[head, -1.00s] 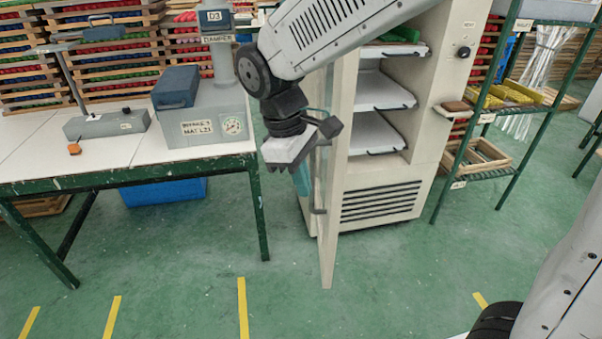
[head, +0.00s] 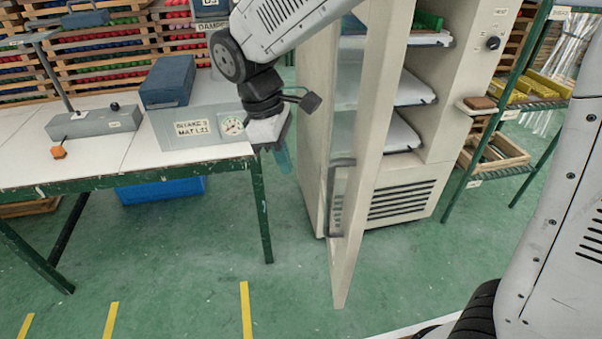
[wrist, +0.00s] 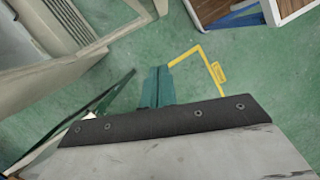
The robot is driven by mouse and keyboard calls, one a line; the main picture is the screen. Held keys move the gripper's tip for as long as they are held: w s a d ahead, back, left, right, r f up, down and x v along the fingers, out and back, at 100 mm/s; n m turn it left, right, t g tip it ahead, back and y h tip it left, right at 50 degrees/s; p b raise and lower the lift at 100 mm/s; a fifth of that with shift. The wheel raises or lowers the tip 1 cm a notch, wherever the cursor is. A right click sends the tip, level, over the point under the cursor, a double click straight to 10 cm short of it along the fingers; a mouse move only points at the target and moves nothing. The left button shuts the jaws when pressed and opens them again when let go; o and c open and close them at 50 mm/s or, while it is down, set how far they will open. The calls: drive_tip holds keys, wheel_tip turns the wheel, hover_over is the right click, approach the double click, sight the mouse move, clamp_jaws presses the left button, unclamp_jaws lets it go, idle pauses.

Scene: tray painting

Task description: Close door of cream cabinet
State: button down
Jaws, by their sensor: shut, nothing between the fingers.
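The cream cabinet (head: 462,120) stands right of centre in the head view, its shelves exposed. Its glass-paned door (head: 372,150) stands open, swung out toward me and seen nearly edge-on. A dark bar handle (head: 337,198) is on the door's left face. My gripper (head: 284,162) hangs left of the door with its teal fingers shut and empty, apart from the handle in the picture. In the wrist view the shut fingers (wrist: 157,87) point over the floor, and a cream frame (wrist: 48,82), apparently the door, lies at upper left with the vent grille behind it.
A green-framed table (head: 110,174) with a grey press (head: 195,125) stands left of my gripper. A blue bin (head: 160,190) is under it. A green rack (head: 520,170) stands right of the cabinet. The floor in front is clear, with yellow marks.

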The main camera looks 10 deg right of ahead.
drive_tip(key=s+d+f, duration=0.2)
drive_tip(key=d+f, duration=0.4)
drive_tip(key=f, duration=0.3)
drive_tip(key=shift+s, duration=0.15)
drive_tip(key=shift+f, duration=0.1)
